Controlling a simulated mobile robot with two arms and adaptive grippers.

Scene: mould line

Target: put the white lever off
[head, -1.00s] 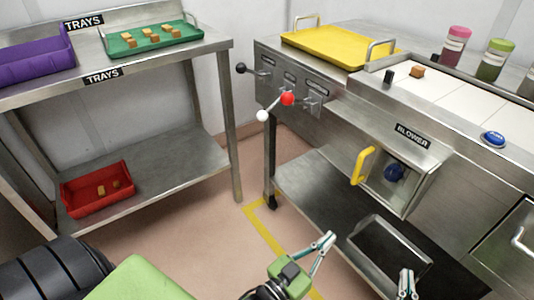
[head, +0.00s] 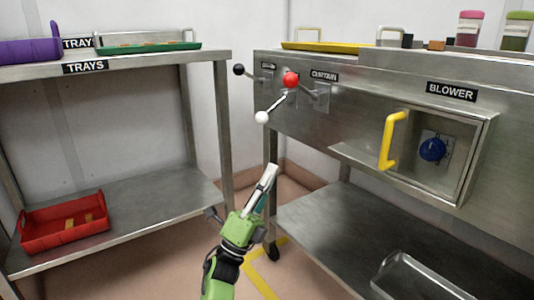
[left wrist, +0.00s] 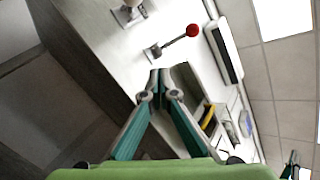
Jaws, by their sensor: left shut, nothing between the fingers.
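The white lever (head: 262,118) has a white ball knob on a thin metal rod. It slants down and to the left from the panel below the red knob (head: 291,79). The white knob is not clearly seen in the left wrist view, where the red-knobbed lever (left wrist: 193,30) shows beyond my fingers. My left gripper (head: 270,170) is shut and empty, below the white knob and apart from it in the head view. Its closed fingers (left wrist: 167,82) also show in the left wrist view. Part of my right gripper (left wrist: 291,166) seems to show at that view's lower right corner.
A black-knobbed lever (head: 239,69) sticks out left of the others. The blower box (head: 475,150) has a yellow handle (head: 392,140) and a blue knob (head: 432,149). A steel shelf (head: 120,215) with a red bin (head: 65,225) stands left. Floor lies open between shelf and machine.

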